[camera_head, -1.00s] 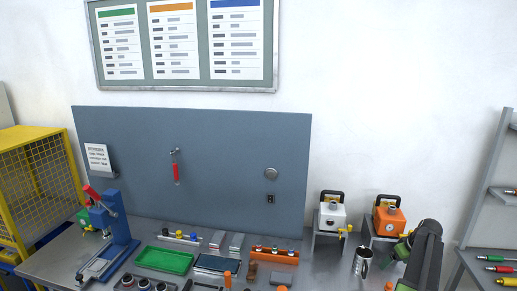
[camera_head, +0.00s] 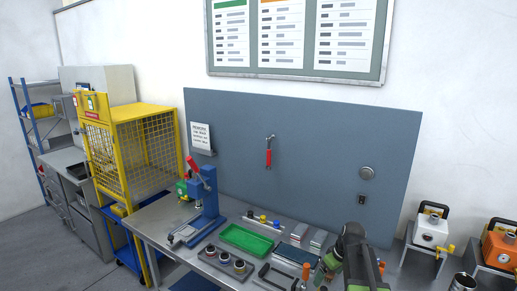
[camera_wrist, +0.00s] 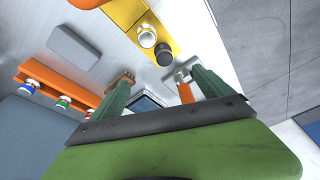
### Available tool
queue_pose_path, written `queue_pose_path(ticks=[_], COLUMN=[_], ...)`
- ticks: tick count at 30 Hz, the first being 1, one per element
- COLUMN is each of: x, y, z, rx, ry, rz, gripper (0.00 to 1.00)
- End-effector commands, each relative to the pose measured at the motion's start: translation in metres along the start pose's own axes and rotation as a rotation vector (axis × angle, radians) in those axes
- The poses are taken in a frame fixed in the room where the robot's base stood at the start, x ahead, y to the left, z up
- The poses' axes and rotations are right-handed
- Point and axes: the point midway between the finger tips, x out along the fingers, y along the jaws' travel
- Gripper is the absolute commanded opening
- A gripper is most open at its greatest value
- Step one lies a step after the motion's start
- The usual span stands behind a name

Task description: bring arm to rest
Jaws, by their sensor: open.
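My arm rises at the lower right of the head view, over the front of the workbench (camera_head: 150,222). In the wrist view my gripper (camera_wrist: 155,78) has its two green fingers spread apart with nothing held between them. Beyond the fingertips lie a yellow block (camera_wrist: 152,18) with a silver knob and a black knob, and an orange-handled tool (camera_wrist: 186,93). The arm hides part of the bench's right side in the head view.
A green tray (camera_head: 246,240), a blue press (camera_head: 208,195) with a red handle and a row of dark cups (camera_head: 224,258) stand on the bench. A yellow cage (camera_head: 130,150) is at left. White (camera_head: 430,230) and orange (camera_head: 500,248) units stand at right.

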Motion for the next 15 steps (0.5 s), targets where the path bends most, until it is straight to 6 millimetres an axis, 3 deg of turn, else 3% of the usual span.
queue_pose_path(ticks=[1, 3, 7, 9, 12, 15], x=[0.012, 0.021, 0.030, 0.028, 0.019, 0.017], y=[-0.043, -0.090, -0.165, -0.193, -0.193, -0.191], z=[-0.006, -0.010, 0.000, 0.021, 0.050, 0.057], rx=[-0.024, -0.031, 0.006, 0.085, 0.267, 0.390], ry=[-0.022, -0.056, -0.126, -0.174, -0.227, -0.253], rz=[-0.011, -0.021, -0.017, 0.005, 0.052, 0.081], gripper=[0.90, 0.90, 0.90, 0.90, 0.90, 0.90])
